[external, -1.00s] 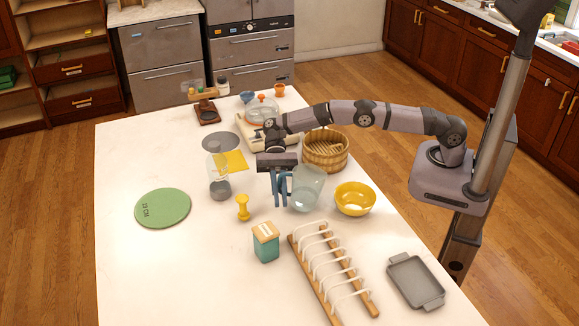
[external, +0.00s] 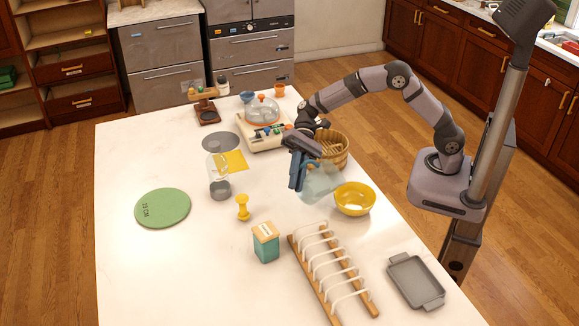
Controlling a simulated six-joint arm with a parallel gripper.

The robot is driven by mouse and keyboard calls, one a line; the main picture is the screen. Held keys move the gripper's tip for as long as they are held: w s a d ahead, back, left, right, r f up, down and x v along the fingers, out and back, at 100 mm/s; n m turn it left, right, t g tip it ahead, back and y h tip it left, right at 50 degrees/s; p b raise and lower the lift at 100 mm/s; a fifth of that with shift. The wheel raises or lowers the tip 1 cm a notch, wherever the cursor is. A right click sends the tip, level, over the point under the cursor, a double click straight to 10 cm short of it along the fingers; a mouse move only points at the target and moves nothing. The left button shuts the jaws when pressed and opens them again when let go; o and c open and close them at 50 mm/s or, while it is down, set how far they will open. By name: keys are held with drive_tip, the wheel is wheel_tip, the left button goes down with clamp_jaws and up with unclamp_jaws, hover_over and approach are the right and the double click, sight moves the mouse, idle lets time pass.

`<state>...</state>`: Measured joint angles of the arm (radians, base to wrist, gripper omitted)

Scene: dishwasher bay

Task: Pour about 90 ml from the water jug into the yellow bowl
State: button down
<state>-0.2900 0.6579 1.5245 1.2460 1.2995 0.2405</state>
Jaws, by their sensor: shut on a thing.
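The water jug (external: 321,183) is clear, bluish and see-through. It is raised off the table and tilted over to the right, with its mouth side toward the yellow bowl. My gripper (external: 297,178) is shut on the jug at its left side, where the blue handle is. The yellow bowl (external: 355,199) stands upright on the white table just right of the jug, near the table's right edge. I cannot make out a stream or the water level in the jug or the bowl.
A wooden basket (external: 331,149) stands behind the jug. In front are a wooden rack (external: 333,272), a teal canister (external: 266,243) and a grey tray (external: 416,281).

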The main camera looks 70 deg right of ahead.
sight(310, 186)
drive_tip(key=shift+s+d+r+n+t+y+b, duration=0.15)
drive_tip(key=shift+s+r+n+t+b, duration=0.15)
drive_tip(key=shift+r+b, duration=0.4)
drive_tip(key=shift+s+r+n+t+y+b, duration=0.1)
drive_tip(key=shift+s+r+n+b, duration=0.2)
drive_tip(key=shift+r+b, duration=0.35)
drive_tip(key=shift+s+d+r+n+t+y+b, duration=0.1)
drive_tip(key=shift+s+r+n+t+y+b, duration=0.1)
drive_tip(key=shift+r+n+b, duration=0.5)
drive_tip(key=shift+b, duration=0.35)
drive_tip(key=shift+s+d+r+t+b, duration=0.15)
drive_tip(key=shift+s+r+t+b, duration=0.15)
drive_tip(key=shift+b, duration=0.35)
drive_tip(key=shift+s+d+r+n+t+y+b, duration=0.15)
drive_tip(key=shift+s+r+n+y+b, duration=0.1)
drive_tip(key=shift+r+b, duration=0.35)
drive_tip(key=shift+s+d+r+n+t+y+b, duration=0.15)
drive_tip(key=shift+s+r+n+b, duration=0.15)
drive_tip(key=shift+b, duration=0.35)
drive_tip(key=shift+s+r+n+b, duration=0.25)
drive_tip(key=shift+r+b, duration=0.1)
drive_tip(key=shift+b, duration=0.15)
drive_tip(key=shift+s+d+r+n+t+y+b, duration=0.2)
drive_tip(key=shift+s+b, duration=0.25)
drive_tip(key=shift+b, duration=0.35)
drive_tip(key=shift+s+d+r+n+t+y+b, duration=0.15)
drive_tip(key=shift+s+r+b, duration=0.2)
drive_tip(key=shift+b, duration=0.45)
